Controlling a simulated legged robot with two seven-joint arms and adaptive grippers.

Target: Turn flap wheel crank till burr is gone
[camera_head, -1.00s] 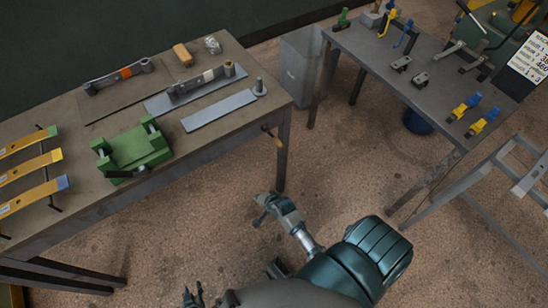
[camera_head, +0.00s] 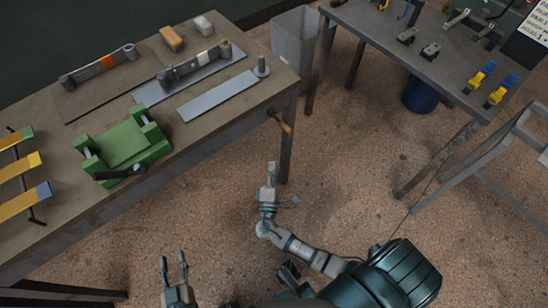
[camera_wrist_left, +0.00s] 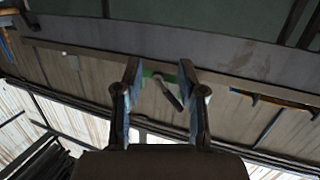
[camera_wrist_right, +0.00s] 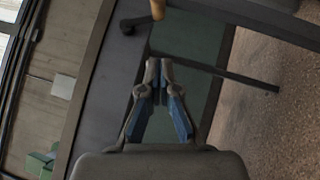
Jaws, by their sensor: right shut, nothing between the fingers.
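The crank with a wooden grip (camera_head: 283,122) sticks out from the front edge of the workbench (camera_head: 225,128), near its right corner. In the right wrist view its wooden grip (camera_wrist_right: 157,10) and dark arm show ahead of the fingers. My right gripper (camera_head: 271,167) is shut and empty, apart from the crank and in front of it. My left gripper (camera_head: 174,262) is open and empty in front of the bench; its fingers stand apart in the left wrist view (camera_wrist_left: 160,75). I cannot make out a flap wheel or a burr.
A green vise (camera_head: 124,146) with a black handle stands on the bench. A grey bin (camera_head: 293,38) stands behind the right corner. The floor before the bench is clear.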

